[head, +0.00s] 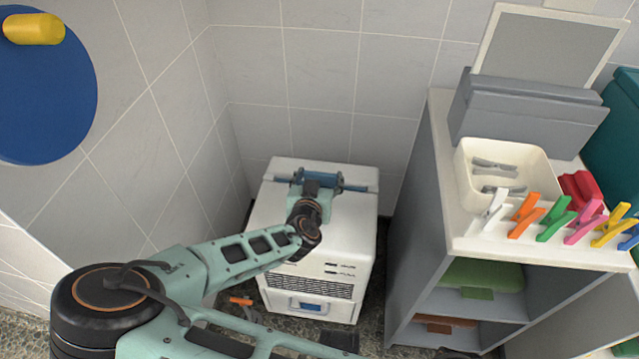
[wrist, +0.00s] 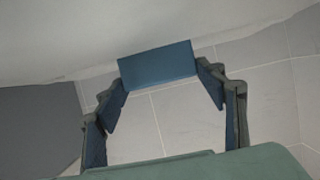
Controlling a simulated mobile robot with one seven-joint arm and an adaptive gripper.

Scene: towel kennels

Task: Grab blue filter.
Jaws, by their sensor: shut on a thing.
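The blue filter (wrist: 158,65) shows in the wrist view as a flat blue block. My gripper (wrist: 160,78) has its two dark fingers on its left and right ends, shut on it. In the head view my gripper (head: 317,180) is over the top of a white machine (head: 340,232). A blue bar (head: 354,187) shows there beside the fingers, near the seam at the back of the top. My gripper hides part of it. I cannot tell whether the filter still touches the machine.
Tiled walls stand close behind and left of the machine. A grey shelf unit (head: 415,190) stands to the right, with a white bin (head: 512,150) and several coloured clips on top. A blue panel (head: 308,306) sits low on the machine's front. An orange item (head: 240,301) lies on the floor.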

